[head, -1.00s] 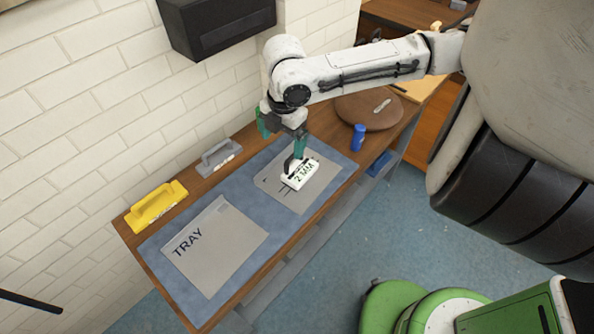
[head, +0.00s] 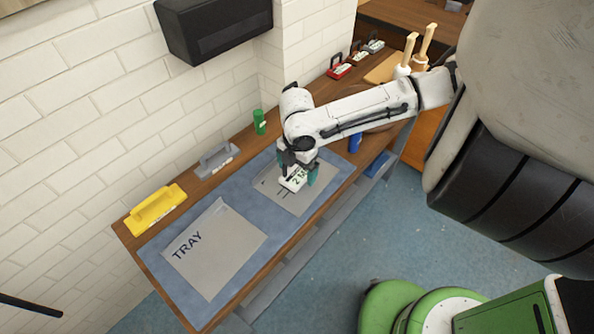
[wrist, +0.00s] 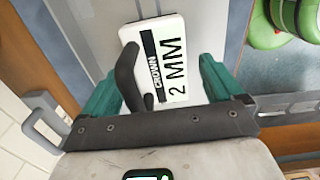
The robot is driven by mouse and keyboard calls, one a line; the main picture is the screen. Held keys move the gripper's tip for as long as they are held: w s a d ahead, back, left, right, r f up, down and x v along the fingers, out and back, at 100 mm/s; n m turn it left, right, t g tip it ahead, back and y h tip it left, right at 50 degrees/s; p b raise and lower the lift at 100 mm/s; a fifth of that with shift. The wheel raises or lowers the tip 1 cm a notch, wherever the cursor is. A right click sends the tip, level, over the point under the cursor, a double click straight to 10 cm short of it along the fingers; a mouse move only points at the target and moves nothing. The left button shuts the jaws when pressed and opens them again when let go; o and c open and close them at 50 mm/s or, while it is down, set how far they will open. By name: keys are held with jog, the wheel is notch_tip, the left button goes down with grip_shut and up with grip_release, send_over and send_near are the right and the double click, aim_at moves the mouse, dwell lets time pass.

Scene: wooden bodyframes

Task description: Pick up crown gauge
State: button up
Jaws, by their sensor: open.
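The crown gauge (head: 293,179) is a white block with a black handle, marked "CROWN" and "2 MM". It lies on the grey square at the right part of the blue mat. My gripper (head: 302,176) is low over it in the head view, partly covering it. In the wrist view, the gauge (wrist: 165,60) lies between and just ahead of the green fingers of my gripper (wrist: 155,95). The fingers stand apart on either side of it, with gaps showing. The black handle points toward the palm.
The grey TRAY sheet (head: 213,250) lies bare on the blue mat (head: 160,245). A yellow handled tool (head: 155,209) and a grey one (head: 216,160) stand along the wall side. A green cup (head: 260,122) stands behind, and a blue one (head: 355,142) to the right.

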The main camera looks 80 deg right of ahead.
jog(key=shift+f, duration=0.35)
jog(key=shift+c, duration=0.2)
jog(key=c, duration=1.4)
jog(key=shift+r, duration=0.1)
